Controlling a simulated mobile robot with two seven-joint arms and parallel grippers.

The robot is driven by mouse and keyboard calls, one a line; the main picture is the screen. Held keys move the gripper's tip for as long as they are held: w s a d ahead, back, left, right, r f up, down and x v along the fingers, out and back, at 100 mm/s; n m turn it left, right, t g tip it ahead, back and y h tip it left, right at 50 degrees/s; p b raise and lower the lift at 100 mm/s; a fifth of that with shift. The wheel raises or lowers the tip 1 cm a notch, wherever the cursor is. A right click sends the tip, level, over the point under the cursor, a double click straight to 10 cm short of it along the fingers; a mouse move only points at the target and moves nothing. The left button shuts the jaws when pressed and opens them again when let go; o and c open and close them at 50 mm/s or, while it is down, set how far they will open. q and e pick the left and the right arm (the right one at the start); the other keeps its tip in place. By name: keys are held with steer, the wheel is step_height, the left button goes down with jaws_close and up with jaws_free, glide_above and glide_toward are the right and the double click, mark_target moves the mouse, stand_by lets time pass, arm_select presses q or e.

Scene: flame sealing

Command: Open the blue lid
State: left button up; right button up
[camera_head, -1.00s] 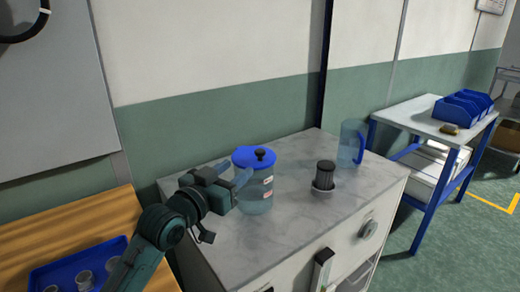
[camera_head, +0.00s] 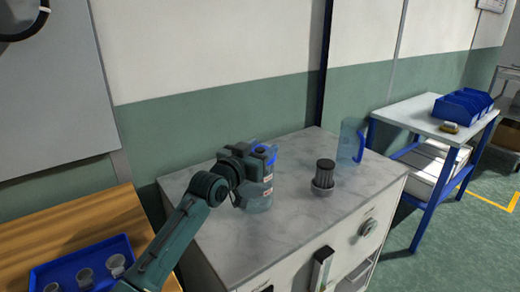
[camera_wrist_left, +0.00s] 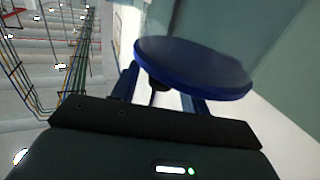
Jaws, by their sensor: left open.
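The blue lid (camera_head: 272,152) is at the top of the clear, bluish jar (camera_head: 259,203) on the marble-topped cabinet. My left gripper (camera_head: 266,160) is at the lid and hides much of it and the jar's upper part. In the left wrist view the lid (camera_wrist_left: 200,68) is a broad blue disc just beyond the fingers, with its dark knob (camera_wrist_left: 157,82) between them. The left gripper (camera_wrist_left: 162,90) is open there; contact with the knob cannot be told. Whether the lid is still seated on the jar is hidden. My right gripper is not in view.
A dark ribbed cylinder (camera_head: 324,173) and a clear pitcher with a blue handle (camera_head: 351,142) stand right of the jar. A blue tray with cups (camera_head: 85,253) lies on the wooden table at left. The marble top (camera_head: 290,222) is clear in front.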

arm_select(q)
steer(key=shift+c, duration=0.2)
jaws_close()
stand_by(0.4)
